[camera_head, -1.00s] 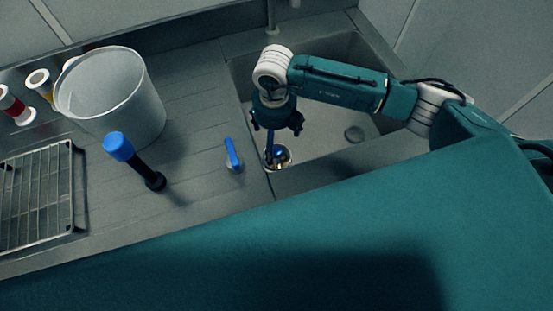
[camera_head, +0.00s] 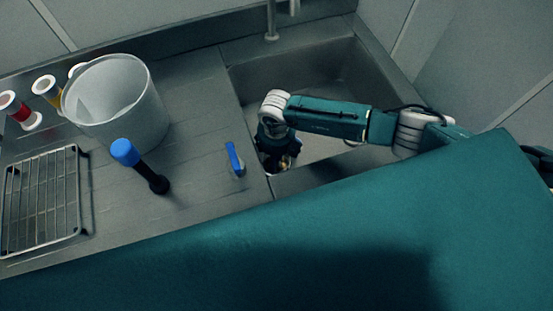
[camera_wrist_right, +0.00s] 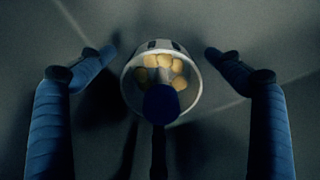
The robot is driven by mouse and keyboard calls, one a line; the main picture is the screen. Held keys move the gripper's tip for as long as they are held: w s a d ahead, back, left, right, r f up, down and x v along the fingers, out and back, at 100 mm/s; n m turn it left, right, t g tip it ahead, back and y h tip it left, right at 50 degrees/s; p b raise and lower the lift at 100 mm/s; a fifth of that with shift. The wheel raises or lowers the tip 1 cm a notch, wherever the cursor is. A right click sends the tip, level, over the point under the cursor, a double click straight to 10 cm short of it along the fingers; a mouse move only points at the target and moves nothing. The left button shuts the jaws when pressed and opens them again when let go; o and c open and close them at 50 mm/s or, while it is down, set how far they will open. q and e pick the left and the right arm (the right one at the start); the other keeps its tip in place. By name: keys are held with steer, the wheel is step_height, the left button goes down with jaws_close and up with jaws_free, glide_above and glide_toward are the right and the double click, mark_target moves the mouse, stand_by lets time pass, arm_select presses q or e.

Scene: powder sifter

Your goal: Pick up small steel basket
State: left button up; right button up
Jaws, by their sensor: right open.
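The small steel basket (camera_wrist_right: 160,84) is in the middle of the right wrist view. It is round and holds several yellowish lumps. A dark blue round end (camera_wrist_right: 161,103) on a dark stem covers its lower part; I cannot tell whether it belongs to the basket. My right gripper (camera_wrist_right: 161,54) is open, with one finger on each side of the basket and gaps between. In the head view my right gripper (camera_head: 274,153) points down over the basket, at the sink's near left corner, and mostly hides it. My left gripper is out of view.
The sink (camera_head: 330,85) lies under my right arm, with a tap (camera_head: 271,22) behind. A blue-handled item (camera_head: 234,158) stands just left of the gripper.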

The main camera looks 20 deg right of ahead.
steer(key=c, duration=1.3)
steer(key=shift+r, duration=0.1)
steer(key=shift+c, duration=0.2)
step_height(320, 180, up, 19)
steer(key=b, duration=1)
step_height(320, 180, down, 14)
steer(key=shift+s+f, duration=0.1)
steer(key=shift+f, duration=2.35)
